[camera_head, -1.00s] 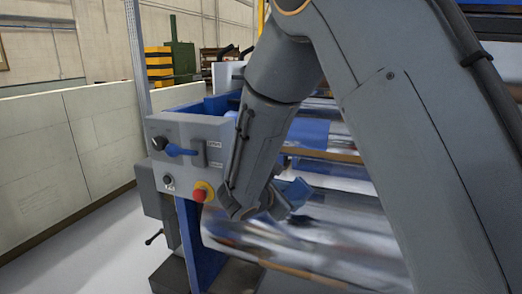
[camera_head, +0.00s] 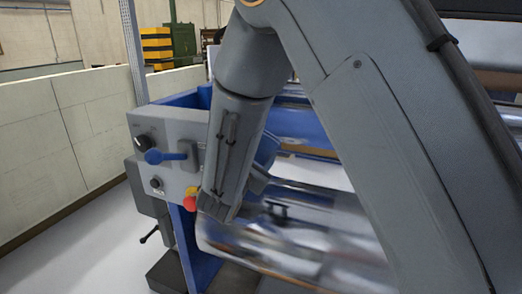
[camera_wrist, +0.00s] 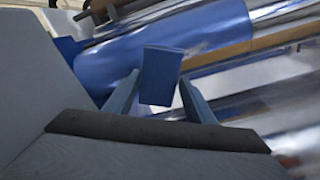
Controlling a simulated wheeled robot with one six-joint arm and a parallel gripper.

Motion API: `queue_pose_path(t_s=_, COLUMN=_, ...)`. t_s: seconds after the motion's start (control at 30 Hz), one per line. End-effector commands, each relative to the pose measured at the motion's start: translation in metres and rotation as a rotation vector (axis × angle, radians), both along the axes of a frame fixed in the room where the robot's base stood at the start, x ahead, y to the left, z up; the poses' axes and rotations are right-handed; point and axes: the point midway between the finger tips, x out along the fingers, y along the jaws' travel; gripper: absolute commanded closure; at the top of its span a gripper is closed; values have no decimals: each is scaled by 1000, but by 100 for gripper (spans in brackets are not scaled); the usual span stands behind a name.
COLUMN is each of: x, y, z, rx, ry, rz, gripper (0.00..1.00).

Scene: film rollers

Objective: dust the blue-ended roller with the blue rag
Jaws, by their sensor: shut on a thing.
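In the wrist view my gripper (camera_wrist: 160,92) is shut on the blue rag (camera_wrist: 162,72), a small dark blue piece held up between the two fingertips. Behind it, a thick roller shows a broad blue section (camera_wrist: 215,25); the rag overlaps it in the picture, and I cannot tell whether they touch. In the head view a blue roller section (camera_head: 300,124) shows to the right of my forearm. My arm hides most of the gripper there.
A grey control panel (camera_head: 170,130) with a blue lever (camera_head: 166,156) and a red-and-yellow stop button (camera_head: 190,199) stands close left of my forearm. Shiny film rollers (camera_head: 300,225) lie to the right. A pale low wall (camera_head: 60,150) and open floor (camera_head: 95,255) are at left.

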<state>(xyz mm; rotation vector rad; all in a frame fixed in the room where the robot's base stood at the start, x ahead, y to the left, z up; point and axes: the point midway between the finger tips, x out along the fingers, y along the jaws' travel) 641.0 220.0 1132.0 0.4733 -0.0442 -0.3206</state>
Motion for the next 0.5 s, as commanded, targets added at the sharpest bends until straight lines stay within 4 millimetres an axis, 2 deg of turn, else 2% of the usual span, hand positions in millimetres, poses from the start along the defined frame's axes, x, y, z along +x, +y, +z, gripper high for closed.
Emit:
queue_pose_path(t_s=0.27, x=6, y=-4, z=0, rx=0, ry=-4, rz=-4, gripper=79)
queue_pose_path(t_s=0.5, x=24, y=-11, z=0, rx=0, ry=-4, rz=-4, gripper=79)
